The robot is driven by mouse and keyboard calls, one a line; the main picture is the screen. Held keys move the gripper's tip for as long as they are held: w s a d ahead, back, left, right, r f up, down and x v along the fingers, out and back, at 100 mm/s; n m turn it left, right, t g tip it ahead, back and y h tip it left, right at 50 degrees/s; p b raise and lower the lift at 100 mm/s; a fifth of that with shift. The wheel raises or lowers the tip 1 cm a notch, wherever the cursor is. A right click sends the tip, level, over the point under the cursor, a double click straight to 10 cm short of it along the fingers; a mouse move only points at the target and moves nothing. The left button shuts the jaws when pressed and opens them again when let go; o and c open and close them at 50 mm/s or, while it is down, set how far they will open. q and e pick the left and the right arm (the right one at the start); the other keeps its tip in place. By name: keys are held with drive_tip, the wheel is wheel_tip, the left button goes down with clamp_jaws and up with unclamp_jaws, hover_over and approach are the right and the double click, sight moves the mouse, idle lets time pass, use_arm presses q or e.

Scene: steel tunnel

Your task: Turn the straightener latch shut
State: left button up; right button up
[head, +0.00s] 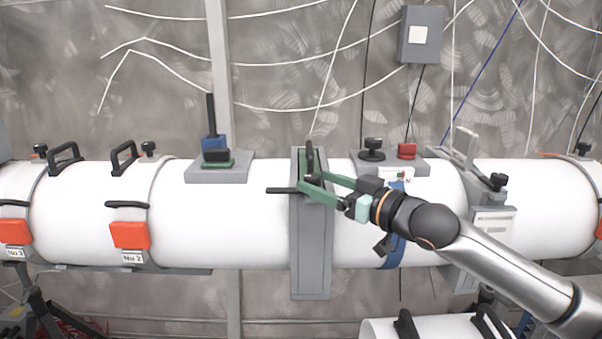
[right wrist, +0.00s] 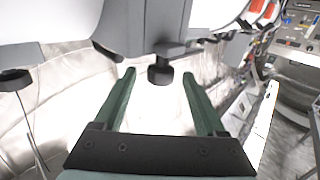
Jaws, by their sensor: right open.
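The straightener looks to be the grey upright bracket (head: 311,250) across the white pipe in the middle of the head view. A black latch lever (head: 280,190) sticks out to the left from its upper part, and a black upright handle (head: 310,155) stands at its top. My right gripper (head: 309,178) has green fingers spread open at the bracket's upper part. In the right wrist view a black knob (right wrist: 160,72) on a short arm lies between the open fingertips, near their far end, with gaps on both sides. My left gripper is not in view.
The white pipe (head: 245,225) runs across the view. A grey mount with a green and black block (head: 217,160) sits left of the bracket. A black knob (head: 373,148), a red block (head: 407,151) and a grey clamp (head: 466,147) stand to the right. Orange latches (head: 130,235) lie further left.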

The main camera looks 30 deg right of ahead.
drive_tip(key=shift+w+a+r+p, duration=0.15)
drive_tip(key=shift+w+p, duration=0.15)
drive_tip(key=shift+w, duration=0.35)
drive_tip(key=shift+w+a+p, duration=0.2)
drive_tip(key=shift+w+p, duration=0.1)
drive_tip(key=shift+w, duration=0.4)
drive_tip(key=shift+p+x, duration=0.3)
drive_tip(key=shift+x, duration=0.65)
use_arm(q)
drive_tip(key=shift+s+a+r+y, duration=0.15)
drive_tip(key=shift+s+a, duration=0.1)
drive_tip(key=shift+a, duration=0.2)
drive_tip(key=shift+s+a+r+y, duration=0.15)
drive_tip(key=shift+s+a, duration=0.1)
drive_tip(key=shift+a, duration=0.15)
use_arm(e)
drive_tip(key=shift+w+a, duration=0.15)
drive_tip(key=shift+w, duration=0.25)
drive_tip(key=c, duration=1.1)
clamp_jaws()
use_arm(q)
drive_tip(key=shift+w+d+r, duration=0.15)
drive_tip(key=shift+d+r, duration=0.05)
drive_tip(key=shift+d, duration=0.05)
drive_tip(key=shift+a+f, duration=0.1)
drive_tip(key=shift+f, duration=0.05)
